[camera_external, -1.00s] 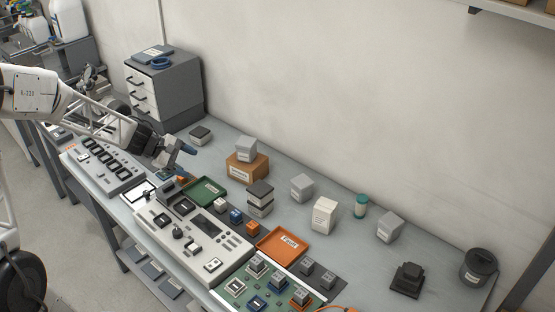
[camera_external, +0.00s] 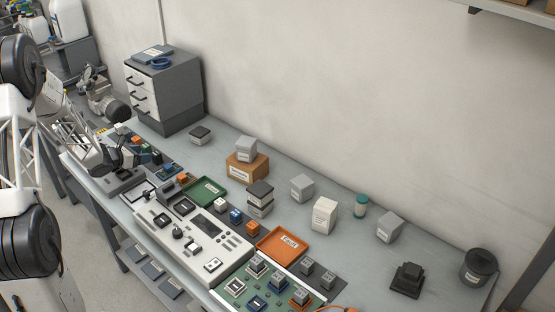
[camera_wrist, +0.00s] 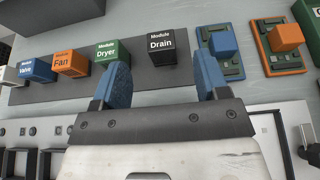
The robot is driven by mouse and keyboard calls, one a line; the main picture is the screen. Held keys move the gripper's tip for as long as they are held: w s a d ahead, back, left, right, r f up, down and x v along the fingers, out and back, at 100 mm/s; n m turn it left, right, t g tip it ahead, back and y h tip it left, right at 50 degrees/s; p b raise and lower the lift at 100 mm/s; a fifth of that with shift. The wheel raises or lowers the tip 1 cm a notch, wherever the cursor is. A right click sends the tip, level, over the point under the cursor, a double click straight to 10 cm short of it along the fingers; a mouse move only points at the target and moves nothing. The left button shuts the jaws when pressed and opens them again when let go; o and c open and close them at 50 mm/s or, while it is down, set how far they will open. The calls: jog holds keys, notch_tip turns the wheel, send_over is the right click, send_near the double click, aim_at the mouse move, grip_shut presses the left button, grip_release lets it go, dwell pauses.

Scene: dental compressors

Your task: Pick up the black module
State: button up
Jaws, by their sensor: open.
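The black module (camera_wrist: 161,46) is a small cube labelled "Module Drain" in the wrist view. It stands on a dark strip at the right end of a row of modules. My gripper (camera_wrist: 161,68) is open, with its blue fingers spread and nothing held. The black module shows between and beyond the fingertips, with no visible contact. In the external view, my gripper is over the left part of the bench beside the row of modules; its fingers are hard to make out there.
Green (camera_wrist: 107,52), orange (camera_wrist: 70,64) and blue (camera_wrist: 37,70) modules stand left of the black one. Blue (camera_wrist: 222,45) and orange (camera_wrist: 283,40) boards lie to its right. A green tray (camera_external: 207,191) and grey drawer cabinet (camera_external: 163,90) are nearby.

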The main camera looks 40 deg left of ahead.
aim_at(157, 152)
dwell(0.3)
jog(key=shift+x, duration=1.3)
jog(key=shift+x, duration=2.55)
jog(key=shift+f, duration=0.1)
jog(key=c, duration=1)
